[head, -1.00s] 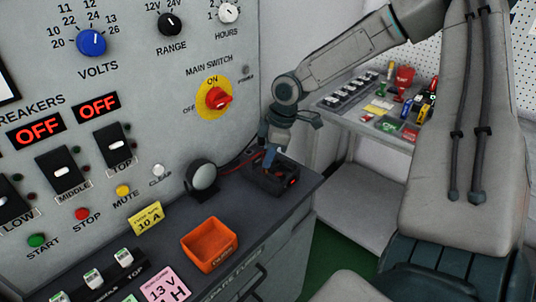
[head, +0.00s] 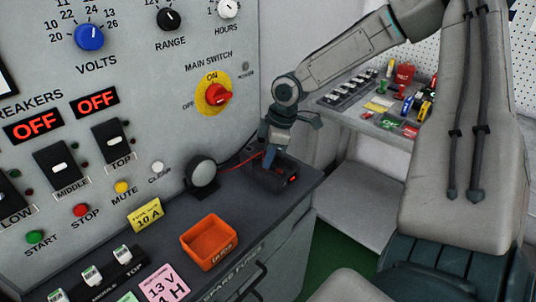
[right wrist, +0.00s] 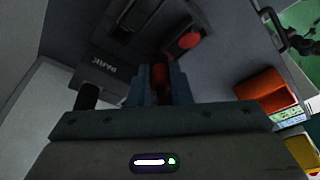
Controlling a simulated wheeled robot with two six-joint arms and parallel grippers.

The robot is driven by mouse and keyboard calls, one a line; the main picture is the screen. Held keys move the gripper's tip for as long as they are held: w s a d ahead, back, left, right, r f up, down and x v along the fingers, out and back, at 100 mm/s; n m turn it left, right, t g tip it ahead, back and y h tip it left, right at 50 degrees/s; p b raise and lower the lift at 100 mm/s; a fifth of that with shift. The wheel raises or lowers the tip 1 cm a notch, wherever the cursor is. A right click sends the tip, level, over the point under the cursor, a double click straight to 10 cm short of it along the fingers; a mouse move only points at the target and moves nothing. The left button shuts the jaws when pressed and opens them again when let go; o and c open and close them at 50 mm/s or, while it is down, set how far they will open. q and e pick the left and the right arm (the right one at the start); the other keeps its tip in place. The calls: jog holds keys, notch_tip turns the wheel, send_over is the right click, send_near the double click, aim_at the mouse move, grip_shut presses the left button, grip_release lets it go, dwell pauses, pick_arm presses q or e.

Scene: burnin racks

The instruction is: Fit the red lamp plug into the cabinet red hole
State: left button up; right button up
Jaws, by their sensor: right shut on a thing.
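My right gripper (head: 268,157) is over a dark box (head: 288,183) at the right end of the cabinet's counter. In the right wrist view its blue fingers (right wrist: 162,88) are shut on a red piece, the red lamp plug (right wrist: 160,76). A thin red lead (head: 240,161) runs from the cabinet side to the gripper. The plug itself is hidden by the fingers in the head view. The cabinet panel (head: 150,75) stands to the left; I cannot make out its red hole. My left gripper is not in view.
A round black-rimmed lamp or mirror (head: 202,174) stands left of the gripper. An orange bin (head: 209,241) and a yellow 10 A card (head: 146,215) lie on the counter. A side table (head: 375,115) with small parts stands behind right.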

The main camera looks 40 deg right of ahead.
jog(key=shift+f, duration=0.1)
jog(key=o, duration=0.9)
jog(key=shift+c, duration=0.2)
jog(key=shift+o, duration=0.9)
jog(key=shift+s, duration=0.15)
jog(key=shift+w+r, duration=0.2)
